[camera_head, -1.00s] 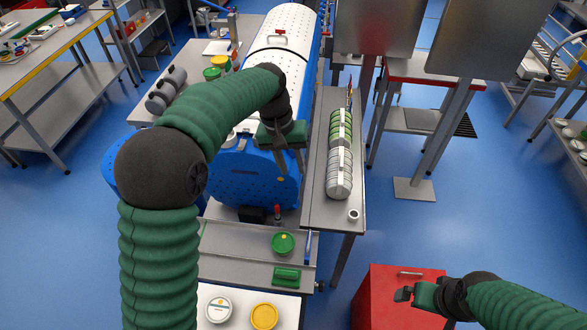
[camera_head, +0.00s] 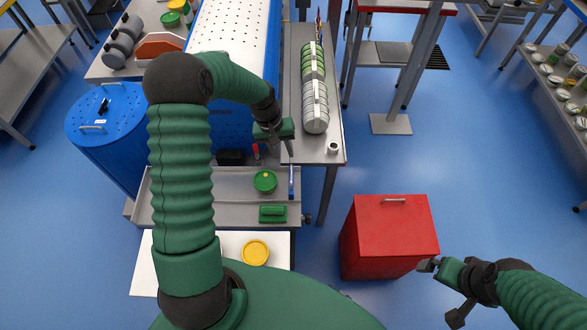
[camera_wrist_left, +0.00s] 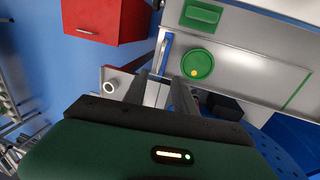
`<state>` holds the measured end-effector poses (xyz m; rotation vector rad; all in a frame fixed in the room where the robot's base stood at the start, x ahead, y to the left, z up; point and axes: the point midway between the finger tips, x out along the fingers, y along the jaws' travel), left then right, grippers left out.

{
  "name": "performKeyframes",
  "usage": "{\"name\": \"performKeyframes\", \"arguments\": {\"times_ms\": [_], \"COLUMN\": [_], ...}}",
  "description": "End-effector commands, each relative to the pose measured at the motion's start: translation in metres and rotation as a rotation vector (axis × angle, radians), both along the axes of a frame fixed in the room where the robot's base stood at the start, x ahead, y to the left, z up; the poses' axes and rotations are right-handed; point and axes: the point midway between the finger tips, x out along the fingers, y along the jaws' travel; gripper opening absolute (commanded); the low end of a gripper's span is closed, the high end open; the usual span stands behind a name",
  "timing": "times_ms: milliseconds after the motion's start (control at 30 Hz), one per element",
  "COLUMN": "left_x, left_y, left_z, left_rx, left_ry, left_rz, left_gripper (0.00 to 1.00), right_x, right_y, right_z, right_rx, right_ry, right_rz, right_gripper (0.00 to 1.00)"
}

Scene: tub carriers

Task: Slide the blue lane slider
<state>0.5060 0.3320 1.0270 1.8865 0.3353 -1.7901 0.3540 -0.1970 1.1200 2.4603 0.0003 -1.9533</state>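The blue lane slider (camera_head: 291,182) is a narrow upright blue piece at the right end of the grey metal tray. In the left wrist view the slider (camera_wrist_left: 166,53) shows just beyond my fingertips. My left gripper (camera_head: 290,154) points down, a little behind the slider and apart from it. In the left wrist view its two fingers (camera_wrist_left: 160,82) are spread with a gap and nothing between them. My right gripper (camera_head: 430,265) is beside the red box, far from the slider; its finger gap is too small to read.
A green round tub (camera_head: 265,181) and a green block (camera_head: 273,214) are on the tray (camera_head: 215,207), left of the slider. A narrow bench (camera_head: 292,90) with a row of tubs stands behind. A red box (camera_head: 392,240) stands on the floor at right.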

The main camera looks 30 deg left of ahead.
Motion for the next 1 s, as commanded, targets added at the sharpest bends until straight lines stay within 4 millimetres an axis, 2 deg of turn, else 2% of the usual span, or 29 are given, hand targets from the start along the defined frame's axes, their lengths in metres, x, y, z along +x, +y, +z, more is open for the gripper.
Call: {"name": "performKeyframes", "arguments": {"times_ms": [300, 433, 600, 800, 1000], "left_x": [0.007, 0.009, 0.011, 0.011, 0.011], "left_y": [-0.015, -0.018, -0.019, -0.019, -0.019], "left_z": [-0.078, -0.100, -0.112, -0.112, -0.112], "left_rx": [-0.002, -0.001, 0.001, 0.001, 0.001], "left_ry": [0.002, 0.002, -0.002, -0.002, -0.001], "left_rz": [-0.002, -0.001, -0.001, -0.001, -0.001], "left_gripper": [0.33, 0.33, 0.33, 0.33, 0.08], "right_x": [0.000, 0.000, 0.000, 0.000, 0.000], "right_y": [0.000, 0.000, 0.000, 0.000, 0.000], "right_z": [0.019, 0.023, 0.024, 0.023, 0.023], "right_rx": [0.000, 0.000, 0.000, 0.000, 0.000], "right_ry": [0.000, 0.000, 0.000, 0.000, 0.000], "right_rz": [0.000, 0.000, 0.000, 0.000, 0.000], "right_gripper": [1.00, 1.00, 1.00, 1.00, 1.00]}}
